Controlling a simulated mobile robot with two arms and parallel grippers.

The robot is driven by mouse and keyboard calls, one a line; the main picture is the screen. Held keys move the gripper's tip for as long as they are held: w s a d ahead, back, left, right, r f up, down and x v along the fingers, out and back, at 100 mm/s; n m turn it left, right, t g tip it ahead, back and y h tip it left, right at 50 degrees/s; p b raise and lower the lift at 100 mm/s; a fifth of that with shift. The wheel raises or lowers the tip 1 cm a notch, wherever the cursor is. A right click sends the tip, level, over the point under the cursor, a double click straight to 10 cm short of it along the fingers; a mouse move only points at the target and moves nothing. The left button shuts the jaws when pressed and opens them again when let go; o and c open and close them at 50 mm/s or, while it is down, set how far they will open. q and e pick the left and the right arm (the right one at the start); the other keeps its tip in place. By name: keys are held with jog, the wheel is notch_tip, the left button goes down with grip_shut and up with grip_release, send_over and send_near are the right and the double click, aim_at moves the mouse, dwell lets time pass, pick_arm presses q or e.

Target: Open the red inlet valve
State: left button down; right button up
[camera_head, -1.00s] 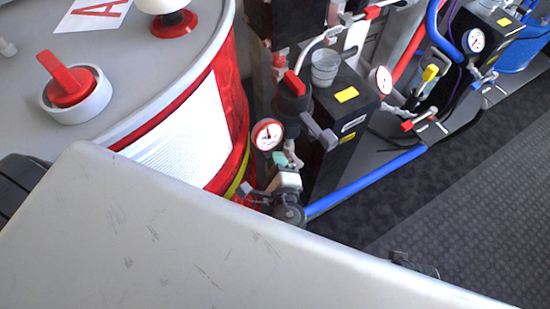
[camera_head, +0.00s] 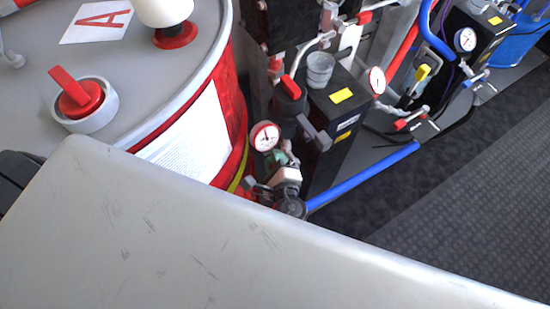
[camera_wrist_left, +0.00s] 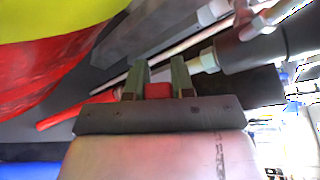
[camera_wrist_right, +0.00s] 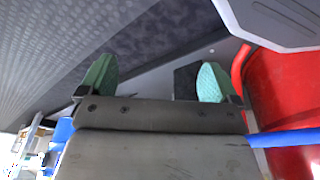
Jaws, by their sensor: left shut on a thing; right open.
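My left gripper (camera_head: 281,157) is low beside the black pump unit, just below a white pressure gauge with a red rim (camera_head: 265,136). In the left wrist view its two green fingers (camera_wrist_left: 158,82) are shut on a small red piece (camera_wrist_left: 157,91), which looks like the red inlet valve's handle. The rest of that valve is mostly hidden by the fingers and gripper body. In the head view the gripped piece cannot be made out. My right gripper (camera_wrist_right: 155,80) shows only in its own wrist view, open with its green fingers wide apart and nothing between them.
A red drum with a grey lid (camera_head: 150,105) stands at left. A red-handled valve (camera_head: 291,88) sits above my left gripper. A black box (camera_head: 335,115), a blue hose (camera_head: 365,178) and another gauge (camera_head: 376,80) are to the right. Dark floor (camera_head: 460,190) is free there.

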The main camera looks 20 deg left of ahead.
pick_arm(q)
jog(key=c, duration=1)
grip_release()
jog(key=shift+o, duration=0.2)
jog(key=shift+s+d, duration=0.1)
jog(key=shift+s+d+r, duration=0.1)
jog(key=shift+s+d, duration=0.1)
jog(key=shift+s, duration=0.1)
jog(key=v, duration=0.9)
jog(key=shift+s+d+p, duration=0.25)
jog(key=shift+s+p, duration=0.05)
pick_arm(e)
jog(key=shift+s+f, duration=0.5)
jog(key=shift+f, duration=0.35)
pick_arm(q)
jog(key=shift+r, duration=0.1)
jog(key=shift+c, duration=0.2)
